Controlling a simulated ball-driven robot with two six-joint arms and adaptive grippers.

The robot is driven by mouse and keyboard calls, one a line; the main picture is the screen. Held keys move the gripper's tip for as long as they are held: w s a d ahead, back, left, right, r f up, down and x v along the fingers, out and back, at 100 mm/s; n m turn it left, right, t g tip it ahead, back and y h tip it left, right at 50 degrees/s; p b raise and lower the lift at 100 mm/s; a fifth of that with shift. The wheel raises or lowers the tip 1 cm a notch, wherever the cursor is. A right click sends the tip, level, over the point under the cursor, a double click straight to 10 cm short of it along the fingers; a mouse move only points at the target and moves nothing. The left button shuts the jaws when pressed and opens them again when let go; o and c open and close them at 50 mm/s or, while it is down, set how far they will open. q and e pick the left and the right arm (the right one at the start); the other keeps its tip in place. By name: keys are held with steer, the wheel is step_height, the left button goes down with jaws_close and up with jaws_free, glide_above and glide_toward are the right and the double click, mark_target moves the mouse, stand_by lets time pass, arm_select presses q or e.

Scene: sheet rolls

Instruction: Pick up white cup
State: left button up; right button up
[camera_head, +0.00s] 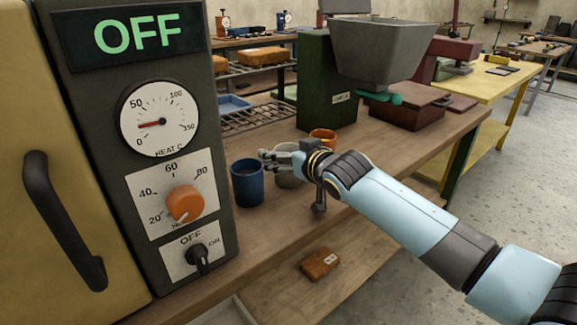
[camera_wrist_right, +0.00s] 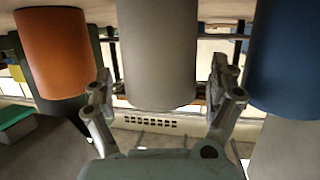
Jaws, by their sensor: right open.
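The white cup (camera_head: 287,180) stands on the wooden bench, partly hidden by my right gripper (camera_head: 268,160). In the right wrist view the white cup (camera_wrist_right: 157,60) fills the middle. My right gripper (camera_wrist_right: 164,88) is open, with one finger to each side of the cup and visible gaps between them. The blue cup (camera_head: 247,183) stands just left of the white cup in the head view; it also shows in the wrist view (camera_wrist_right: 283,60). My left gripper is not in view.
An orange cup (camera_head: 322,139) stands behind my right gripper; it shows at left in the wrist view (camera_wrist_right: 52,52). A grey control panel (camera_head: 222,235) rises left of the cups. A green machine with a grey hopper (camera_head: 378,50) stands behind. A brown box (camera_head: 320,263) lies below the bench top.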

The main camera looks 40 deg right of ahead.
steer(key=c, duration=1.3)
steer(key=shift+r, duration=0.15)
